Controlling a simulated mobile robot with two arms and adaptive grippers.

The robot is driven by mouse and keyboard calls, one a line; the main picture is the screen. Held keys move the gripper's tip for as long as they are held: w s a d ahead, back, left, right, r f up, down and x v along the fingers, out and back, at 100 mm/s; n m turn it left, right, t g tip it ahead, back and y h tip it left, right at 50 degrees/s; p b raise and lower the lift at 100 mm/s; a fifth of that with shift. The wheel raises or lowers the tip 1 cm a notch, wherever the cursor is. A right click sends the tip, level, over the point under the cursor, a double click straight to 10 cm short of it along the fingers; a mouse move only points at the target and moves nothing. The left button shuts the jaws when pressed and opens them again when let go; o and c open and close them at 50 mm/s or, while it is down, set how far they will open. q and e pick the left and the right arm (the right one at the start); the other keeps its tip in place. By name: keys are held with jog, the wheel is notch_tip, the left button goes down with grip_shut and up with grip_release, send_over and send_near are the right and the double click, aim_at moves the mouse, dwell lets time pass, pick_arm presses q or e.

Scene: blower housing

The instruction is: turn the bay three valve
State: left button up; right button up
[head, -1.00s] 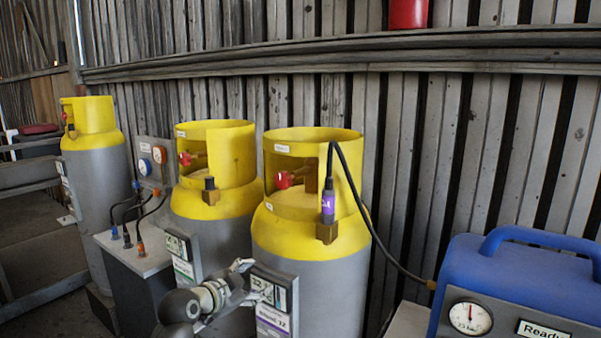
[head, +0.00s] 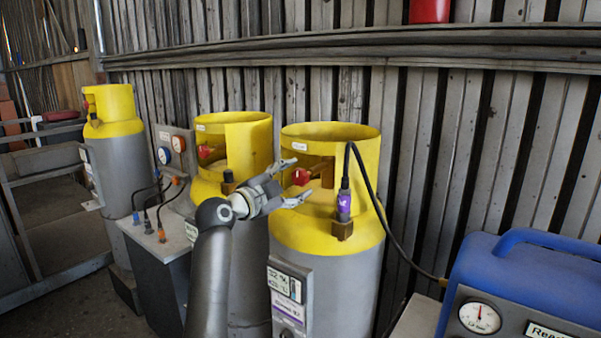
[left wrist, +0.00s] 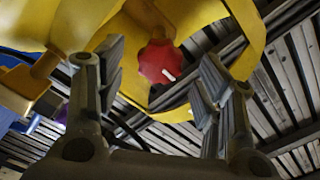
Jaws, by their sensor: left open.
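The nearest grey cylinder with a yellow collar (head: 345,230) stands right of the middle in the head view. A red valve knob (head: 301,177) sits in the opening of its collar. My left gripper (head: 296,181) is open, with its fingers pointing at this knob. In the left wrist view the red knob (left wrist: 160,62), with a white mark, lies ahead between the two open fingertips (left wrist: 158,70), with no visible contact. A connector with a purple band (head: 344,201) and a black hose stands on the same cylinder, right of the knob. My right gripper is not in view.
A second yellow-collared cylinder (head: 233,150) stands just left, partly behind my arm, and a third (head: 112,160) farther left. A grey box with hoses (head: 160,245) stands between them. A blue machine with a gauge (head: 530,275) is at the right. A plank wall (head: 470,150) closes the back.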

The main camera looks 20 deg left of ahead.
aim_at(298, 179)
pick_arm(q)
jog(key=shift+p+x, duration=0.45)
jog(key=shift+x, duration=1.25)
jog(key=c, duration=1)
jog(key=shift+f, duration=0.1)
